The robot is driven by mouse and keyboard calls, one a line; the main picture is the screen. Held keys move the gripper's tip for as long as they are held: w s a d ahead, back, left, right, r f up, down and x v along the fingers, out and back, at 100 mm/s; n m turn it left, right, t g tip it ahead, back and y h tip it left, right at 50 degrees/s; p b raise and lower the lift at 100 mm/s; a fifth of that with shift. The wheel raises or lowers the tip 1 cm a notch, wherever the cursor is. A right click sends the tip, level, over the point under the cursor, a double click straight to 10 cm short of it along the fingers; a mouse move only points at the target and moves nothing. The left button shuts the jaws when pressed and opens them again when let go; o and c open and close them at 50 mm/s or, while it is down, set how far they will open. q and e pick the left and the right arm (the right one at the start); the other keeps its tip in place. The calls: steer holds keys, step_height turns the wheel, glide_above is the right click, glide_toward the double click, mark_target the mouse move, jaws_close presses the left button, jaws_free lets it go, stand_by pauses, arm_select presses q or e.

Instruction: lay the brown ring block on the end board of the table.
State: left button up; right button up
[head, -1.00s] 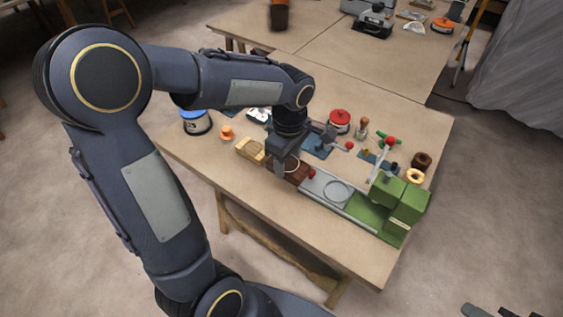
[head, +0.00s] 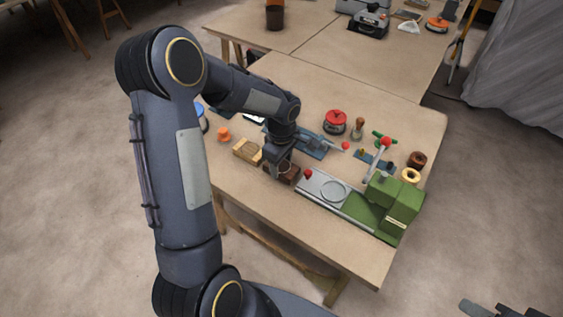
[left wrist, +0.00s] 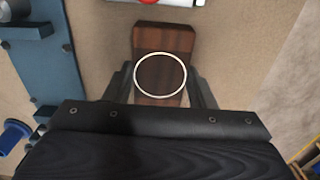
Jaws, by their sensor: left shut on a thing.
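The brown ring block (head: 291,177) is a dark wooden block with a pale ring on its top. It lies between a pale wooden block and a grey board (head: 313,190) that carries a ring outline and runs into a green machine. My left gripper (head: 279,168) comes down over the brown block from above and is shut on it. In the left wrist view the block (left wrist: 163,42) sits between the fingers, its ring facing the camera. I cannot tell whether the block touches the table. My right gripper is not in view.
The green machine (head: 398,205) stands at the table's near right. A red-knobbed lever (head: 378,158), a red round pot (head: 336,122) and a blue fixture (head: 313,147) stand behind. A pale wooden block (head: 247,150) is to the left. The table's front strip is bare.

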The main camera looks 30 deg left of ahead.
mark_target(282, 165)
arm_select(q)
steer(key=shift+f, duration=0.15)
steer(key=o, duration=1)
step_height(282, 165, up, 12)
steer(key=s+d+r+m+t+h, duration=0.25)
steer(key=s+r+m, duration=0.4)
steer(key=s, duration=0.45)
steer(key=s+d+f+m+t, duration=0.1)
steer(key=s+d+m, duration=0.1)
steer(key=s+m, duration=0.2)
steer(key=s+d+m+t+h, duration=0.1)
steer(key=s+d+m+t, duration=0.1)
steer(key=s+m, duration=0.3)
steer(key=shift+s+d+f, duration=0.35)
steer(key=shift+s+d, duration=0.1)
steer(key=shift+s, duration=0.65)
